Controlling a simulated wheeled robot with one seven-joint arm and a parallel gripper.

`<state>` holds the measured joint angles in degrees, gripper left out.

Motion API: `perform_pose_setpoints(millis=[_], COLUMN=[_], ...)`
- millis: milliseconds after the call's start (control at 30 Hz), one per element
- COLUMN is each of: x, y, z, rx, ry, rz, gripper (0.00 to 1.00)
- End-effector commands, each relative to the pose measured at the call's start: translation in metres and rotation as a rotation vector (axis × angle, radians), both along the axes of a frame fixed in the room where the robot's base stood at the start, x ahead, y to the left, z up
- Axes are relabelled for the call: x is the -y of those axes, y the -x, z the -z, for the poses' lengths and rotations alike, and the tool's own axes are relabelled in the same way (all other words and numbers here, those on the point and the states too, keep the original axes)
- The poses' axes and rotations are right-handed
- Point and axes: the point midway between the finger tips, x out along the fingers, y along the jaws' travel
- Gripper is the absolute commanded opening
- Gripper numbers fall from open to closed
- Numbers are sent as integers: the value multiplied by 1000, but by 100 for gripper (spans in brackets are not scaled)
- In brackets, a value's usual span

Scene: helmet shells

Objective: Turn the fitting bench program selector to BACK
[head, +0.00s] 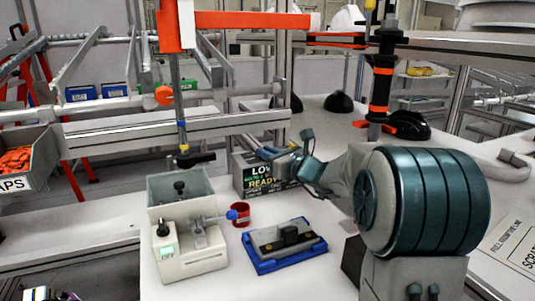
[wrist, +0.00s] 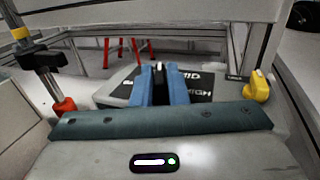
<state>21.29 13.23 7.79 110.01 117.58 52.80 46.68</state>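The program selector is a small black knob (wrist: 158,72) on a dark panel (wrist: 201,82) in the wrist view. I can read MID above right of the knob, HIGH at the right, and part of a word starting BA at the left. My gripper (wrist: 160,82) has its two blue fingers on either side of the knob; I cannot tell whether they press on it. The fingers hide part of the panel. In the head view my gripper (head: 305,166) reaches the right end of a grey box whose screen (head: 262,172) shows LOW and READY; the knob is hidden there.
A post with a black and orange clamp (head: 381,85) rises behind my arm. A yellow part (wrist: 257,87) stands right of the panel.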

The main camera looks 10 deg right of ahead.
Motion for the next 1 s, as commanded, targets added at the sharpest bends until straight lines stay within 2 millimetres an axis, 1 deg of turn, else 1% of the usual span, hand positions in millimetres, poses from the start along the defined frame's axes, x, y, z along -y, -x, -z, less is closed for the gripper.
perform_pose_setpoints(millis=[233,500,767,800,867,900,1000], x=[1,2,1,1,1,1,1], y=[0,-1,-1,-1,-1,-1,-1], z=[-1,-1,0,0,0,0,0], rx=[0,-1,0,0,0,0,0], ry=[0,1,0,0,0,0,0], rz=[-8,-114,-120,-120,-120,-120,-120], gripper=[0,0,0,13,29,32,32])
